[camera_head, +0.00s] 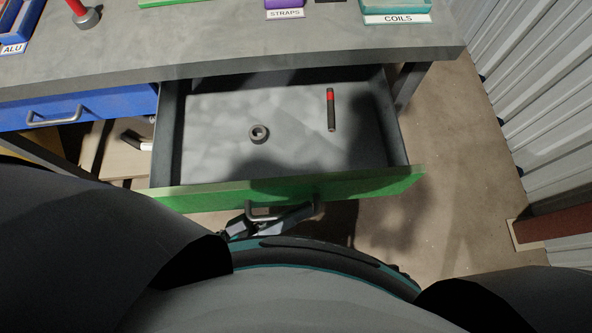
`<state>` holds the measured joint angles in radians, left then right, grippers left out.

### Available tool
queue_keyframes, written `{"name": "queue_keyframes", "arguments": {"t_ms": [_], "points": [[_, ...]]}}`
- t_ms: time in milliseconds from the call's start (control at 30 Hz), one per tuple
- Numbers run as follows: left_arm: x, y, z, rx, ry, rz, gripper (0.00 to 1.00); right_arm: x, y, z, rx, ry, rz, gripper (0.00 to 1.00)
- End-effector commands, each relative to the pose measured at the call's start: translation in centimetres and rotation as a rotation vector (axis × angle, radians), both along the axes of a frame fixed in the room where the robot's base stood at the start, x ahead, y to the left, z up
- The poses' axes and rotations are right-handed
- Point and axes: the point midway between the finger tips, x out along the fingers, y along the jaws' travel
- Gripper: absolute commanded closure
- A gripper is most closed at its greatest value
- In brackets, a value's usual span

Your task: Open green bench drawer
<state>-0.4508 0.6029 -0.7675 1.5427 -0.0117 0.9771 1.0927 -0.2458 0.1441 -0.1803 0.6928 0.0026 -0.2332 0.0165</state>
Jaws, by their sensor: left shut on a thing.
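The green bench drawer (375,187) is pulled out from under the bench, and its grey inside shows. Its grey bar handle (262,211) is on the front panel. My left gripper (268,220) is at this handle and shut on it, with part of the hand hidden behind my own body. Inside the drawer lie a dark grey ring (259,134) and a red and black pen-like stick (331,110). My right gripper is not in view.
The grey bench top (240,42) carries a purple bin (284,4) labelled STRAPS, a teal COILS bin (396,8) and a blue ALU bin (18,30). A blue drawer (90,106) is shut at left. Clear floor (470,180) lies right of the drawer.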

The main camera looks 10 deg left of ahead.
Motion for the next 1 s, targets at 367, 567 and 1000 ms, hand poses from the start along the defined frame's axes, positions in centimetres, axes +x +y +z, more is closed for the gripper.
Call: {"name": "queue_keyframes", "arguments": {"t_ms": [367,567,1000], "points": [[-0.09,0.04,-0.11,0.003,0.002,-0.001,0.77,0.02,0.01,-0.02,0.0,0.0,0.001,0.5],[-0.04,0.02,-0.06,0.002,0.001,-0.001,0.73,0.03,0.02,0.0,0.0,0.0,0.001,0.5],[-0.12,0.17,-0.08,0.001,0.001,0.0,0.73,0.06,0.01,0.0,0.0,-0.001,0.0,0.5]]}}
